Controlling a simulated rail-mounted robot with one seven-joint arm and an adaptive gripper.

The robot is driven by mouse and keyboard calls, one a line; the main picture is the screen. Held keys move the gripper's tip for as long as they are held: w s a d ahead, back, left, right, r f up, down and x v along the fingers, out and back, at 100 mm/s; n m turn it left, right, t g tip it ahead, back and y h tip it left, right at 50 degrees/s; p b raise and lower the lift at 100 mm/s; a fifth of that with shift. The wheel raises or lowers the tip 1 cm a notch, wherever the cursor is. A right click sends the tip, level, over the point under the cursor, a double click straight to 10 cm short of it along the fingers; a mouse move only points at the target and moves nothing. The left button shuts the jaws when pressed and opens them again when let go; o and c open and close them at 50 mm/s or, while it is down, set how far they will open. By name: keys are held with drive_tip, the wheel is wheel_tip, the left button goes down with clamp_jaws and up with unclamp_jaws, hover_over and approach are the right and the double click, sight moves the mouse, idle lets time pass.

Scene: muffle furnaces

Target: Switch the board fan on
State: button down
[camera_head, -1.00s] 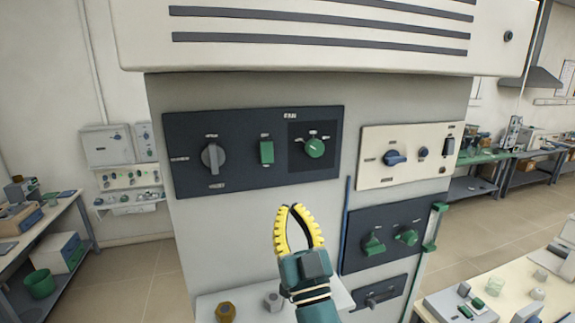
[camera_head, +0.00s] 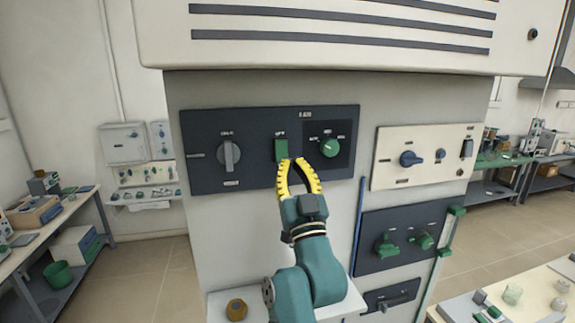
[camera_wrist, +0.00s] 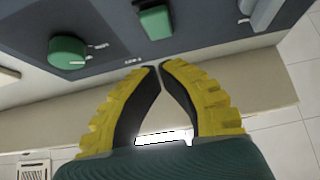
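A dark upper board (camera_head: 268,180) on the front of the grey cabinet carries a grey knob (camera_head: 229,156), a green rocker switch (camera_head: 281,150) and a green dial (camera_head: 330,147). The labels are too small to read surely. My gripper (camera_head: 292,163) is in front of the board, its tips just below the rocker switch in the picture. In the wrist view the rocker switch (camera_wrist: 155,22) lies ahead of the tips, apart from them, with the green dial (camera_wrist: 67,52) to the left. The two yellow fingers nearly meet at the tips and hold nothing.
A cream panel (camera_head: 425,175) with a blue knob stands to the right. Below it is a dark panel (camera_head: 400,260) with green knobs and a green-bracketed rail. A small shelf (camera_head: 220,308) with a brown nut-shaped piece (camera_head: 237,309) sits below my arm.

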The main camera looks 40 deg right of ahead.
sight(285, 148)
drive_tip(key=w+b, duration=0.1)
drive_tip(key=w+d+b, duration=0.1)
drive_tip(key=b, duration=0.1)
drive_tip(key=w+f+b, duration=0.1)
drive_tip(key=b, duration=0.1)
drive_tip(key=shift+d, duration=0.3)
drive_tip(key=shift+w+d+r+b, duration=0.1)
drive_tip(key=shift+w+r+b, duration=0.15)
drive_tip(key=shift+b, duration=0.2)
drive_tip(key=shift+d+p, duration=0.1)
drive_tip(key=shift+p, duration=0.2)
